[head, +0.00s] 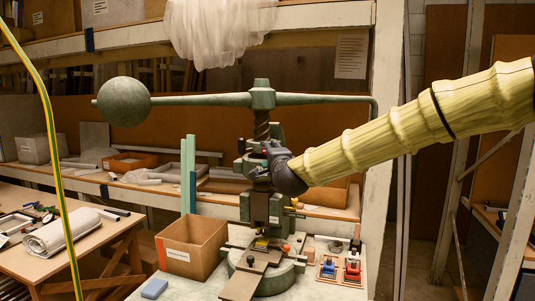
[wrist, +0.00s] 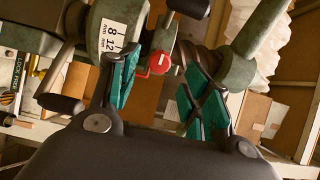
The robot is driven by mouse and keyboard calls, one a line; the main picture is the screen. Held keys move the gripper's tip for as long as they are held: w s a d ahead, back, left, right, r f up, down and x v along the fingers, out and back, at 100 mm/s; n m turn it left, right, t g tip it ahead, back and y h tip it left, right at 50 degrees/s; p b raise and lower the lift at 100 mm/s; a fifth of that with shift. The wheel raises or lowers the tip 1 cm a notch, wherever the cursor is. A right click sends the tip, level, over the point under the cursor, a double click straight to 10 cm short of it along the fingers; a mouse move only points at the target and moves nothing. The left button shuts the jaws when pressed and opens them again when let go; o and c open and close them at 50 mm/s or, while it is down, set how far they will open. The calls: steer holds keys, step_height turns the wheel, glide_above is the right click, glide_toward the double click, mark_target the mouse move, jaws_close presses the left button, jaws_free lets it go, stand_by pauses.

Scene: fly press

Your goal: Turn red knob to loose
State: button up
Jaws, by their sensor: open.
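The green fly press (head: 262,100) stands on the bench with its long horizontal arm and ball weight on top. In the wrist view the red knob (wrist: 162,63) sits on the press beside a white scale label (wrist: 112,36) marked 8 and 12 mm. My gripper (head: 268,158) is at the press's upper body in the head view. In the wrist view my gripper (wrist: 160,76) is open, with one teal-padded finger on each side of the red knob. The knob shows in the gap; I cannot tell whether either pad touches it. In the head view my gripper largely hides that spot.
A cardboard box (head: 192,248) stands left of the press, and a blue block (head: 154,289) lies in front of it. A wooden tray with blue and red items (head: 341,270) is at the right. The press's horizontal arm (head: 200,100) extends above my gripper.

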steer(key=v, duration=0.6)
steer(key=shift+s, duration=0.3)
